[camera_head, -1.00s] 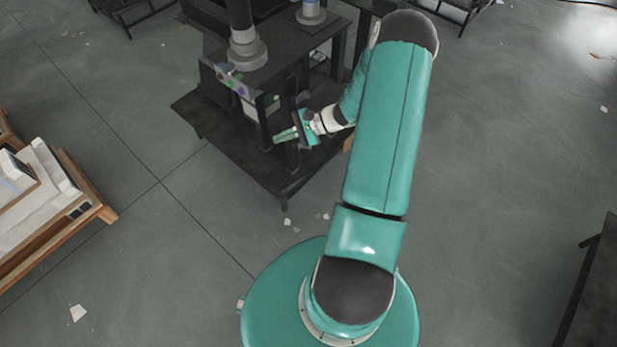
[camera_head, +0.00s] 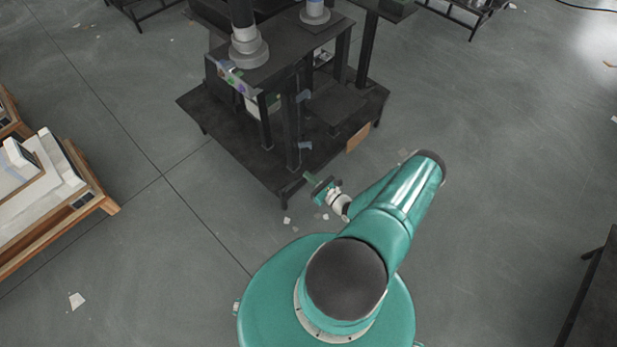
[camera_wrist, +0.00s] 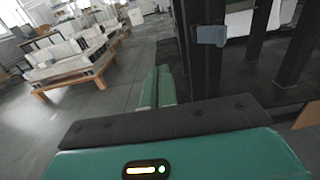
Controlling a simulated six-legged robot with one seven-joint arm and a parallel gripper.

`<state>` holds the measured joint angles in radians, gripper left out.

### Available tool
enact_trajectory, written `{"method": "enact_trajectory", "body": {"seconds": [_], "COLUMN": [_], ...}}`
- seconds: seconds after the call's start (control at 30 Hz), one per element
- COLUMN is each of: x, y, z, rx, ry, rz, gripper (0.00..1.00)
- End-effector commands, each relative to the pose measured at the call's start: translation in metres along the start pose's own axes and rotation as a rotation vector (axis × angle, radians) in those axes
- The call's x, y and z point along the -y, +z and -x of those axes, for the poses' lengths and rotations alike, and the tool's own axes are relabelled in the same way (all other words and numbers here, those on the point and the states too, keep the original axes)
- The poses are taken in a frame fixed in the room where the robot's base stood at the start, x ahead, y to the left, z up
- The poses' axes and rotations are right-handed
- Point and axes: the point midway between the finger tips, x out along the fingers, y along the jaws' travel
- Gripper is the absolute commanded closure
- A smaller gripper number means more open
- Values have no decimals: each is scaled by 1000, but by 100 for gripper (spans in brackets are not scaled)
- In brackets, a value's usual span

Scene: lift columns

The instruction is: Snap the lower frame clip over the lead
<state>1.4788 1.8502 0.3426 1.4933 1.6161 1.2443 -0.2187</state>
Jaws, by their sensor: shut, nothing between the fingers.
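My gripper (camera_head: 310,177) is shut and empty, out in front of the dark stand's near corner and apart from its posts. In the wrist view its two green fingers (camera_wrist: 157,90) lie side by side. A small pale blue-grey clip (camera_head: 304,145) sits low on the front post (camera_head: 291,120) of the stand. A clip (camera_wrist: 211,36) on a dark post also shows in the wrist view, right of and above the fingers. A second bluish clip (camera_head: 303,97) sits higher up. I cannot make out the lead, nor whether either clip is closed.
The dark stand (camera_head: 215,118) has a wide low shelf and carries grey lift columns (camera_head: 247,48). A brown panel (camera_head: 358,137) stands at its right edge. A wooden-framed bench (camera_head: 75,205) is at the left. The floor around my base is mostly clear, with small scraps.

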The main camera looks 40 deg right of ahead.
Motion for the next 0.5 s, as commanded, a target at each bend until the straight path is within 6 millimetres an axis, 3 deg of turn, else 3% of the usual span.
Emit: {"method": "enact_trajectory", "body": {"seconds": [0.17,0.5], "x": [3,12], "y": [0,1], "z": [-13,-58], "rx": [0,0], "ry": [2,6], "rz": [3,4], "gripper": [100,100]}}
